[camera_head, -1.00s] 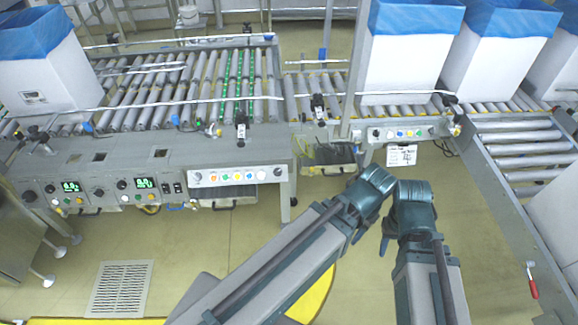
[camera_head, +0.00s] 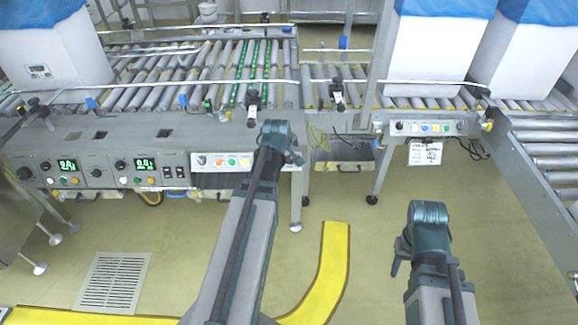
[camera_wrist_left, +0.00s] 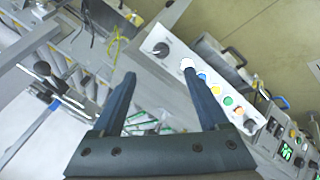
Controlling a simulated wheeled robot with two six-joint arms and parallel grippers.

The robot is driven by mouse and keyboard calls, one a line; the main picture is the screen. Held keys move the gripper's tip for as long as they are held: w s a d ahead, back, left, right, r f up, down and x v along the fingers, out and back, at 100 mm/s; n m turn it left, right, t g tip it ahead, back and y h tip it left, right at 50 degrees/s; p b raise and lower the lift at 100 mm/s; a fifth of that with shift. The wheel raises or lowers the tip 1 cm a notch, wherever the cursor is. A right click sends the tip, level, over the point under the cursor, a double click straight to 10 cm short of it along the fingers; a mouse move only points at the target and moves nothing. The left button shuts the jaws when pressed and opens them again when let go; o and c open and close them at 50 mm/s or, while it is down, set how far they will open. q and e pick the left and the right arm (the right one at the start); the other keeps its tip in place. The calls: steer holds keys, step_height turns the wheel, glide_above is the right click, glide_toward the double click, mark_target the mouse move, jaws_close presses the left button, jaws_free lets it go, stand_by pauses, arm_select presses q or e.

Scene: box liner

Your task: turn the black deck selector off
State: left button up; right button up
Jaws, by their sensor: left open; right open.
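A black selector knob (camera_wrist_left: 161,50) sits at one end of a pale button panel in the left wrist view. Its label and exact setting are too small to read. My left gripper (camera_wrist_left: 158,76) is open and empty. In that view the knob shows between and beyond its fingertips, apart from them. In the head view my left wrist (camera_head: 279,142) covers the right end of the panel (camera_head: 222,168), so the knob is hidden there. My right gripper (camera_head: 399,264) hangs low at the right, mostly hidden behind its wrist, over open floor.
The panel also carries a white button (camera_wrist_left: 187,63), a blue button (camera_wrist_left: 202,77) and several coloured ones. Another button panel (camera_head: 425,127) is to the right. Roller conveyors (camera_head: 215,75) with white boxes (camera_head: 432,60) lie behind. Yellow cables (camera_wrist_left: 117,45) hang near the knob.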

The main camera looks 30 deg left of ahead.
mark_target(289, 158)
arm_select(q)
steer(key=b+x, duration=0.3)
steer(key=x, duration=0.1)
steer(key=b+x, duration=0.4)
steer(key=x, duration=0.1)
steer(key=a+b+x, duration=0.1)
steer(key=b+x, duration=0.3)
steer(key=x, duration=0.1)
steer(key=shift+w+a, duration=0.1)
steer(key=shift+r, duration=0.1)
jaws_close()
